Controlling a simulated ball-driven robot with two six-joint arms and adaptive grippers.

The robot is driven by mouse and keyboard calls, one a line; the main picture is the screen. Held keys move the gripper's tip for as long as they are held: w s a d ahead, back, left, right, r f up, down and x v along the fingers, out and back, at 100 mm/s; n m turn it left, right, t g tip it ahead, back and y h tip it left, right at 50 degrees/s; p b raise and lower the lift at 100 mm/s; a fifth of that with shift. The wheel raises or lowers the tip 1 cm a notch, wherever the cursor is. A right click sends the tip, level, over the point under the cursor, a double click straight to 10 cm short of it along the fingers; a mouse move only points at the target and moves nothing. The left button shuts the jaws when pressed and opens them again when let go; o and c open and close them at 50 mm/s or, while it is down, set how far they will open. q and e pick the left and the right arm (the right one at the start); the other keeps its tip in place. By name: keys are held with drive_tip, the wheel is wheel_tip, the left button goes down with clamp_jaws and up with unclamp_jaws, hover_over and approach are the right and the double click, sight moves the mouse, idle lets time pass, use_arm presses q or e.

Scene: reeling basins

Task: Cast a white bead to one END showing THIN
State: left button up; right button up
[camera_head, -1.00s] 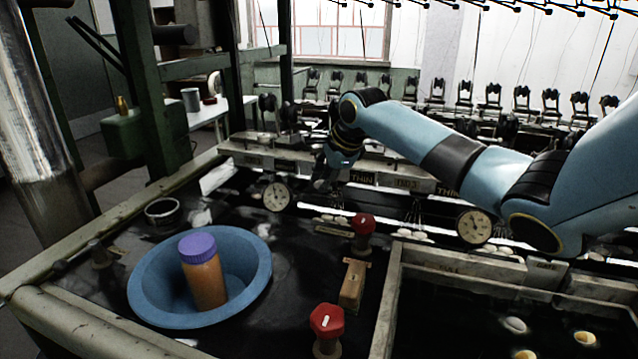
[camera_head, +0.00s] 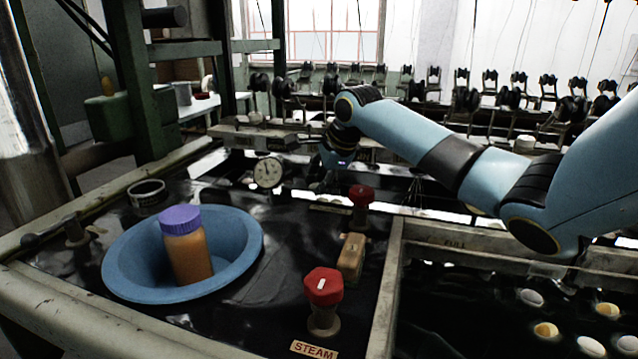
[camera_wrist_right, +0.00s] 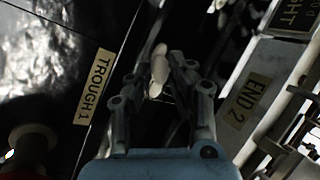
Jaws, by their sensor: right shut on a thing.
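A label "END 2" (camera_wrist_right: 246,101) is on the pale ledge to the right of the fingers. A label "TROUGH 1" (camera_wrist_right: 94,86) is to their left. A sign at the upper right of that view is cut off, ending in "GHT" (camera_wrist_right: 297,22). No sign reading THIN is legible now. My left gripper is out of view.
A blue bowl (camera_head: 236,232) holds an orange jar with a purple lid (camera_head: 186,245). Red knobs (camera_head: 323,287) and (camera_head: 361,194), a wooden block (camera_head: 351,258) and a dial (camera_head: 268,172) stand nearby. Pale cups and pieces (camera_head: 546,329) lie in the right basin.

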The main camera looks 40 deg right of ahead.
drive_tip(key=o, duration=0.7)
drive_tip(key=shift+o, duration=0.2)
drive_tip(key=v, duration=1.2)
